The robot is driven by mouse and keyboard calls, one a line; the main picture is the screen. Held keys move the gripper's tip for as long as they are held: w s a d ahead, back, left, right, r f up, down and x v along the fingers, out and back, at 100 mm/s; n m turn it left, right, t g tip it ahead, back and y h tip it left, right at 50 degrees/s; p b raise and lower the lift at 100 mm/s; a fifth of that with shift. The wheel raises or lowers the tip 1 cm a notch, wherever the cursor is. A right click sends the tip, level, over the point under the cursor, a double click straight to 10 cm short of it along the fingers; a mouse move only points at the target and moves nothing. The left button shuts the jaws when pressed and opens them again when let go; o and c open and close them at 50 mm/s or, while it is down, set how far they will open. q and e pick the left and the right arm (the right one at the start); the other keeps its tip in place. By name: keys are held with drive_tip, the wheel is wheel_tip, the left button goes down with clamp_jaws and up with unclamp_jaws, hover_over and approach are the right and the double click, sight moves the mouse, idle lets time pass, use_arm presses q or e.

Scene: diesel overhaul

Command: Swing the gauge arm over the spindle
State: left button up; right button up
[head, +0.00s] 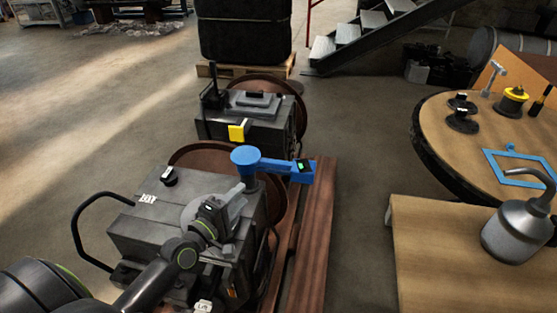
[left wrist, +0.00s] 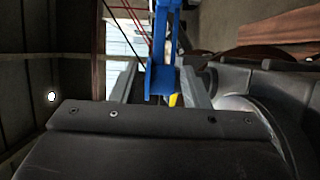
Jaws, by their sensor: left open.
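The blue gauge arm (head: 270,164) stands above the far right side of the near grey machine in the head view. It has a round blue head at its left end and a box with a small green display at its right end. My left gripper (head: 241,192) is open, just below and in front of the arm. In the left wrist view, the blue arm (left wrist: 161,65) shows between the two grey fingers (left wrist: 160,88); I cannot tell whether they touch it. A pale round part (head: 192,212) shows on the machine's top, partly behind my gripper; I cannot tell if it is the spindle.
The near grey machine (head: 135,232) has a black loop handle at its left. A second machine (head: 262,132) with a yellow tag stands behind it. At right are a round table (head: 455,155) with tools and a wooden bench (head: 425,255) with a metal can (head: 515,232).

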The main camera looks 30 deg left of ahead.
use_arm(q)
approach(272, 167)
drive_tip(key=w, duration=0.4)
drive_tip(key=shift+w+d+r, duration=0.15)
drive_tip(key=shift+w+d, duration=0.1)
drive_tip(key=shift+d, duration=0.1)
drive_tip(key=w, duration=0.3)
drive_tip(key=w+b, duration=0.1)
drive_tip(key=w, duration=0.1)
drive_tip(key=shift+w+d, duration=0.15)
drive_tip(key=shift+d, duration=0.2)
drive_tip(key=shift+w+d, duration=0.1)
drive_tip(key=shift+w, duration=0.5)
use_arm(e)
drive_tip(key=shift+w+a+r, duration=0.2)
drive_tip(key=shift+w+r, duration=0.2)
drive_tip(key=shift+r, duration=0.1)
drive_tip(key=shift+w+a+r, duration=0.15)
drive_tip(key=shift+w+r, duration=0.2)
drive_tip(key=shift+r, duration=0.1)
use_arm(q)
drive_tip(key=shift+c, duration=0.3)
clamp_jaws()
